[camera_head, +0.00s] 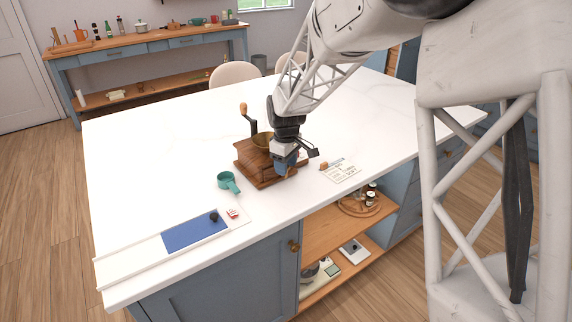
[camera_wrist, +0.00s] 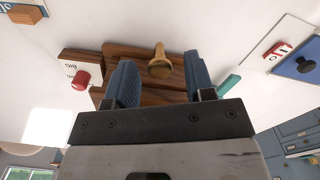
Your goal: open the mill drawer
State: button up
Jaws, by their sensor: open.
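My gripper (camera_head: 288,172) is at the mill's front right side. In the wrist view my gripper (camera_wrist: 162,78) is open, one blue finger on each side of the knob, with visible gaps. I cannot tell whether the drawer is ajar; my gripper hides part of the mill's front.
A green scoop (camera_head: 228,182) lies left of the mill. Farther left is a blue panel (camera_head: 195,232) with a black knob. A written card (camera_head: 347,173) lies to the right. In the wrist view, a red knob (camera_wrist: 80,80) on a white plate is close beside the left finger.

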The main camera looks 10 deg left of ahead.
jog(key=shift+f, duration=0.1)
jog(key=shift+c, duration=0.3)
grip_shut()
jog(key=shift+s+d, duration=0.1)
jog(key=s+d, duration=0.5)
dwell(0.5)
jog(key=shift+d, duration=0.1)
jog(key=shift+o, duration=0.3)
grip_release()
